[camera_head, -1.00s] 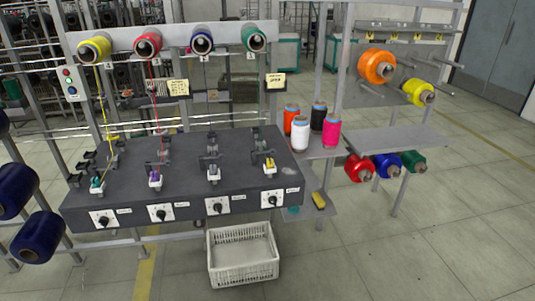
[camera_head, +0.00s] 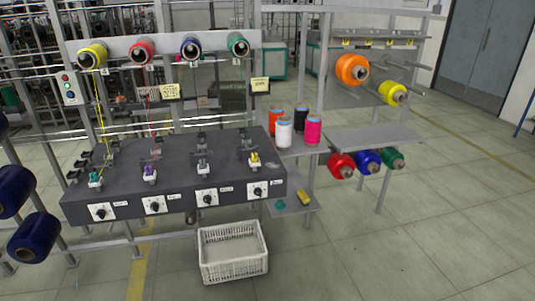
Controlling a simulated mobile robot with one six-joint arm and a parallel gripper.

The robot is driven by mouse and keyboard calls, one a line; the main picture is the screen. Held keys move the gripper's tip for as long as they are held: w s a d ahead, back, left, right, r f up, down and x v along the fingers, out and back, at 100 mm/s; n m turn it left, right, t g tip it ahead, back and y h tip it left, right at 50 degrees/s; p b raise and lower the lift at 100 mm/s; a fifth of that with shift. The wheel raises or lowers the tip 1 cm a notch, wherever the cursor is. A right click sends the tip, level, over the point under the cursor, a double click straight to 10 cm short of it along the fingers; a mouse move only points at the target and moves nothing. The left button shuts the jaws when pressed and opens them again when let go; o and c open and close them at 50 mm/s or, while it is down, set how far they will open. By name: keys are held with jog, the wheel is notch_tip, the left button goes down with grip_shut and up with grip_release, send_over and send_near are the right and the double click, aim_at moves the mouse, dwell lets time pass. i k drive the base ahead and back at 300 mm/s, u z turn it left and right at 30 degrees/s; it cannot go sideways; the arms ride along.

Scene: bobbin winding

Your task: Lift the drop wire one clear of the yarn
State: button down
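The yellow yarn (camera_head: 101,110) runs down from the yellow cone (camera_head: 93,54) above the label 1 toward the leftmost station of the dark winding machine (camera_head: 185,190). That station holds a teal bobbin (camera_head: 95,179) with a black knob (camera_head: 102,212) below it. Small dark guide parts (camera_head: 83,163) stand behind the bobbin. Drop wire one is too small to tell apart from them, so I cannot tell whether it touches the yarn. A red yarn (camera_head: 149,100) runs down from the red cone (camera_head: 141,50) at the second station. My gripper is not in view.
A white crate (camera_head: 233,275) stands on the floor before the machine. Several cones, one of them white (camera_head: 284,132), stand on a shelf at its right. Big blue spools (camera_head: 35,237) stick out at the left. The floor at the front right is clear.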

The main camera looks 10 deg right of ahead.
aim_at(249, 149)
jog(key=u, duration=0.1)
jog(key=k, duration=0.65)
jog(key=z, duration=0.45)
jog(key=i, duration=1.2)
jog(key=u, duration=3.65)
jog(key=i, duration=0.05)
jog(key=z, duration=2.45)
